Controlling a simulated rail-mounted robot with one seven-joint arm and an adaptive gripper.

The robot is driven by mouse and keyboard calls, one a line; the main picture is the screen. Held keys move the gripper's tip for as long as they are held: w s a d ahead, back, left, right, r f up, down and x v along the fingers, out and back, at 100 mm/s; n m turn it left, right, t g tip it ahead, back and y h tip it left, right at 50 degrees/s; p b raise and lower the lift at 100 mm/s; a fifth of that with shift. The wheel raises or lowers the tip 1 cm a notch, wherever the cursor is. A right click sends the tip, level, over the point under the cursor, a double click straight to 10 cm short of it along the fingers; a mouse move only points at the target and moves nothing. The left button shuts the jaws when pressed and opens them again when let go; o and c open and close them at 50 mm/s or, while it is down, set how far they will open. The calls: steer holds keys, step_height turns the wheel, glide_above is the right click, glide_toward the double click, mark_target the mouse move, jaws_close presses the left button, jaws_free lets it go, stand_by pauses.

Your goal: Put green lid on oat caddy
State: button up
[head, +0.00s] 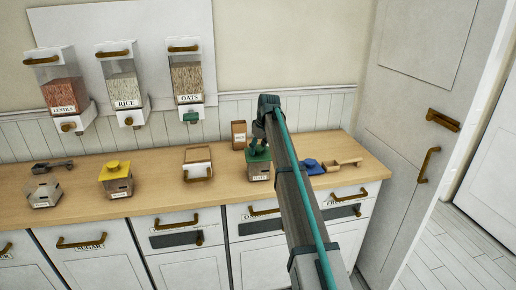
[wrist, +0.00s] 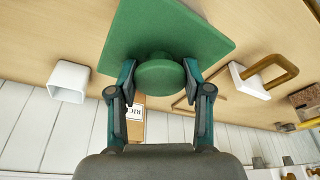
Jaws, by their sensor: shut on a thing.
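The green lid (head: 259,154) is a square plate with a round knob. In the wrist view the lid (wrist: 170,28) fills the top middle, with its knob between my fingers. My gripper (wrist: 159,75) is shut on that knob; in the head view my gripper (head: 260,138) is partly hidden behind the arm. The oat caddy (head: 259,173), a small clear box with a label, stands on the counter directly under the lid. I cannot tell whether the lid touches its rim. The lid hides the caddy in the wrist view.
A brown box (head: 238,134) stands close behind the caddy. A wooden-topped white container (head: 197,162) is to its left, and a blue lid (head: 309,166) and wooden scoop (head: 343,164) are to its right. A yellow-lidded caddy (head: 116,178) stands farther left. Dispensers (head: 187,80) hang above.

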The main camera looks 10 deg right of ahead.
steer(key=o, duration=1.3)
steer(key=shift+r, duration=0.15)
steer(key=shift+r+p, duration=1.75)
steer(key=shift+r, duration=1.65)
